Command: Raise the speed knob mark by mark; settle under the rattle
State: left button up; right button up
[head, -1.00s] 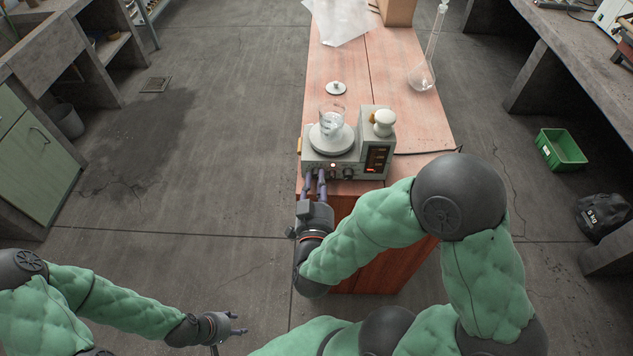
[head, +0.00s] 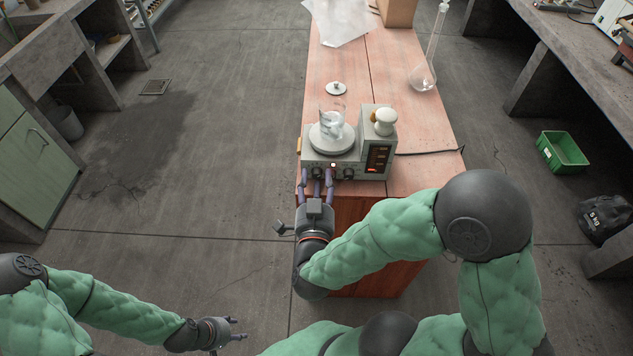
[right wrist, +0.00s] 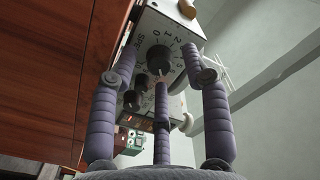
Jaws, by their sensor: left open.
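The grey hotplate stirrer (head: 356,165) stands at the near end of the wooden bench, with a glass beaker (head: 332,122) on its round plate. In the right wrist view, the dark speed knob (right wrist: 158,59) sits in a numbered dial, with part of an "SP" label beside it. Its exact setting is not readable. My right gripper (head: 316,181) is in front of the panel, its fingers spread around the knob and apart from its sides; the middle finger ends close below it. My left gripper (head: 237,329) is open and empty, low over the floor.
A white-topped item (head: 385,118) is on the stirrer's right side. A white disc (head: 336,88) and a flask (head: 422,76) stand farther back. A cable (head: 430,152) runs right.

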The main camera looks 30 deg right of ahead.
jog(key=v, duration=1.2)
dwell(0.7)
dwell(0.6)
